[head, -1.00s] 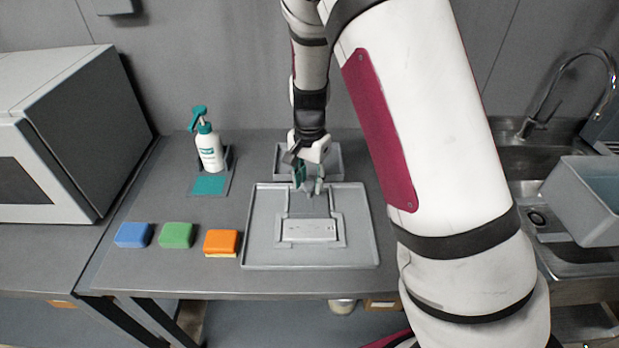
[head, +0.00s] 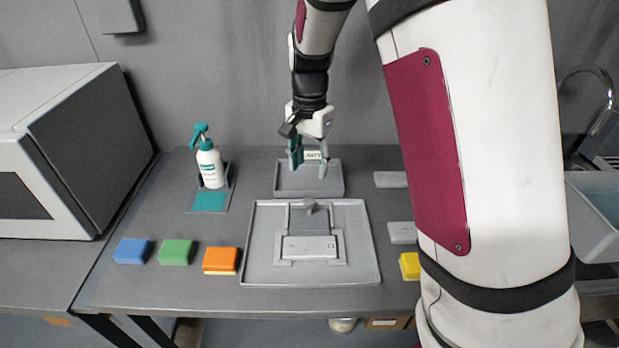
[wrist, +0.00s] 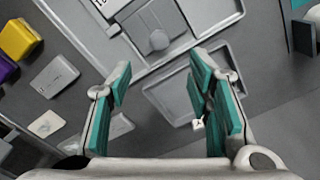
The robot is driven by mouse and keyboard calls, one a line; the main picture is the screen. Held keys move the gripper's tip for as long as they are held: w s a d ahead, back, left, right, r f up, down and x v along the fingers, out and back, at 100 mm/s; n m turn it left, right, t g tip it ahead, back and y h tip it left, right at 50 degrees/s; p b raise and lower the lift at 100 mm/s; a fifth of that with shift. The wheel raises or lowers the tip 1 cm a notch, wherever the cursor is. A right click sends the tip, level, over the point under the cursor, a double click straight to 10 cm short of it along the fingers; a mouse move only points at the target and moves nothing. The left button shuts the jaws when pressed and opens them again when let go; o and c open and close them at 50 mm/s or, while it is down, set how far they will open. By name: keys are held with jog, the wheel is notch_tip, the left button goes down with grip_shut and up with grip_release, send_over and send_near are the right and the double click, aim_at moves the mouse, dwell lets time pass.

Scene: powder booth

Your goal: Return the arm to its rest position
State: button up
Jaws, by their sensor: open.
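My gripper (head: 309,166) is open and empty, with teal pads on its fingers. In the head view it hangs in front of or above the small grey tray (head: 309,192) at the back of the bench. In the wrist view the two fingers (wrist: 158,105) stand wide apart with nothing between them. My white arm covers much of the right side of the head view.
A larger grey tray (head: 260,270) holds a flat device (head: 309,247). A spray bottle (head: 209,165) stands to the left, behind blue (head: 132,251), green (head: 176,252) and orange (head: 221,260) sponges. A white-and-grey appliance (head: 80,150) is far left; a sink bin (head: 597,215) is right.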

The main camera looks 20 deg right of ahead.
jog(key=shift+r, duration=0.7)
jog(key=s+r+n+t+y, duration=0.1)
jog(key=s+r+n+t, duration=0.35)
jog(key=s+r, duration=0.85)
jog(key=s+r+n+h, duration=0.1)
jog(key=s+n, duration=0.5)
jog(key=s, duration=0.6)
jog(key=shift+s+d+r+t, duration=0.15)
jog(key=shift+s+d+t, duration=0.25)
jog(key=shift+t, duration=0.05)
